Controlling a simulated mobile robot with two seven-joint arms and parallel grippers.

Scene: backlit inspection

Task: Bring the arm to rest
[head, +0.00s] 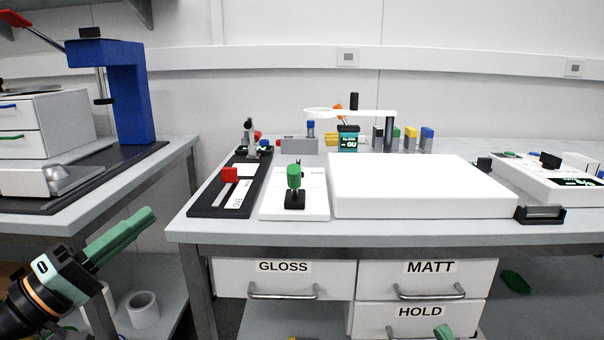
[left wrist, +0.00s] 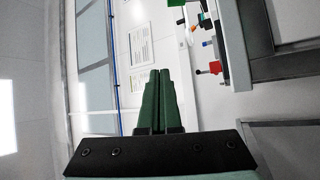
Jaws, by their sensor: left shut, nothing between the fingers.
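My left gripper (head: 146,217) is at the lower left of the head view, in front of the gap between the two benches. Its green fingers are shut with nothing between them and point up and to the right. In the left wrist view the shut fingers (left wrist: 160,75) stand side by side, clear of any object. A green tip (head: 443,331) at the bottom edge of the head view, in front of the HOLD drawer, looks like part of my right gripper. The rest of it is out of frame, so its jaws cannot be judged.
The main bench (head: 345,231) carries a white panel (head: 420,185), a black tray (head: 205,207) and a green-knobbed fixture (head: 294,178). Drawers marked GLOSS (head: 284,280), MATT (head: 420,280) and HOLD are shut. A left bench (head: 60,218) holds a blue press (head: 125,95). A white roll (head: 142,309) lies below.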

